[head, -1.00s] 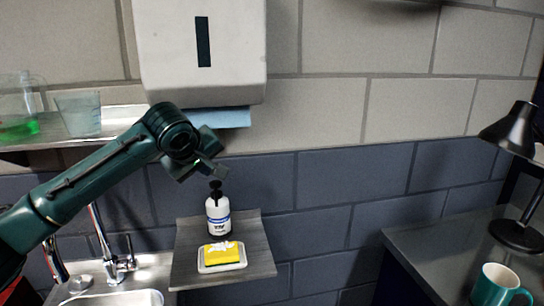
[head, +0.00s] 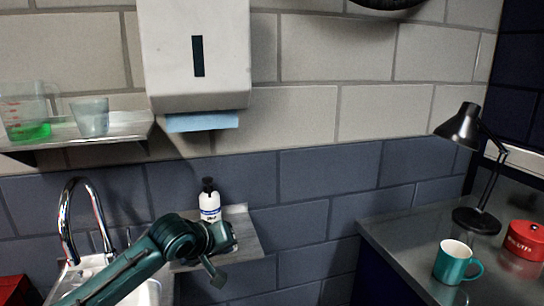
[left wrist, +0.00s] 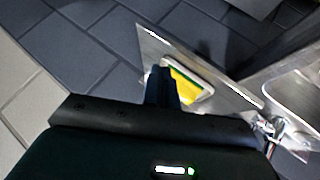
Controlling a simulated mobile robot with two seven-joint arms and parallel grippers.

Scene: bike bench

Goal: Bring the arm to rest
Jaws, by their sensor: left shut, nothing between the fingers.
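My left gripper (head: 214,270) hangs at the end of my green left arm, low in the head view, in front of the small grey shelf (head: 246,233). Its fingers (left wrist: 162,86) also show in the left wrist view, closed together and empty. The white soap bottle (head: 209,202) with a black pump stands upright on that shelf, just behind my arm. The yellow sponge on its white dish shows in the left wrist view (left wrist: 184,86), beyond the fingers. In the head view my wrist mostly hides sponge and dish. My right gripper is not in view.
A sink with a curved chrome tap (head: 72,215) is at the left. A wall shelf (head: 130,127) holds a jug of green liquid (head: 28,131) and a cup (head: 91,118). A towel dispenser (head: 195,60) hangs above. At right, a counter (head: 400,245) bears a teal mug (head: 453,262), black lamp and red tin.

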